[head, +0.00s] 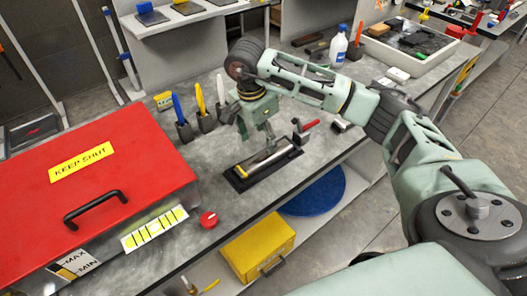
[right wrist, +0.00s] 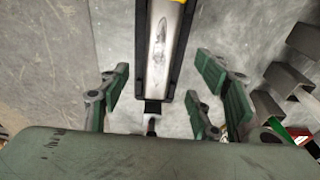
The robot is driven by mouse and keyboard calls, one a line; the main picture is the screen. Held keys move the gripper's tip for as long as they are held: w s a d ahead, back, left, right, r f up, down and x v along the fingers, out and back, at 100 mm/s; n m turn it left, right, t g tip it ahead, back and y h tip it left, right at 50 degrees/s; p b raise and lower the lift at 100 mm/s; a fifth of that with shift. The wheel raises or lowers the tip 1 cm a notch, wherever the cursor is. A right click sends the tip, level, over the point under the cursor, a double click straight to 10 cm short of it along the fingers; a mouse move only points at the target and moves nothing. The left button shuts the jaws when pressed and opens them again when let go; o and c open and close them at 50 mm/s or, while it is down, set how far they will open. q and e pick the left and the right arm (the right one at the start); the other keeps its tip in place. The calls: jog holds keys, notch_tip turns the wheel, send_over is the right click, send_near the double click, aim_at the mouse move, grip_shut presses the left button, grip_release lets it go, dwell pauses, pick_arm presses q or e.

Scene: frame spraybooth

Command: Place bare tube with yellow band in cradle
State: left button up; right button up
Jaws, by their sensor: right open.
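A bare silver tube (head: 263,160) with a yellow band (head: 241,171) at its near left end lies lengthwise in a black cradle (head: 236,184) on the grey bench. In the right wrist view the tube (right wrist: 162,45) sits between the dark cradle's sides (right wrist: 141,60), with the yellow band just showing at the top edge. My right gripper (head: 269,140) is above the far right end of the tube. Its fingers (right wrist: 160,98) are open, apart on either side of the cradle's end, and hold nothing. My left gripper is not in view.
A red box (head: 130,140) marked KEEP SHUT fills the left. A red button (head: 208,219) sits in front. Holders with blue, yellow and white handles (head: 200,98) stand behind the cradle. Bare bench lies left of the cradle.

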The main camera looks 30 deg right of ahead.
jog(key=shift+a+r+b, duration=0.2)
jog(key=shift+r, duration=0.95)
jog(key=shift+a+r+b, duration=0.15)
jog(key=shift+r+b, duration=0.05)
jog(key=shift+r, duration=0.9)
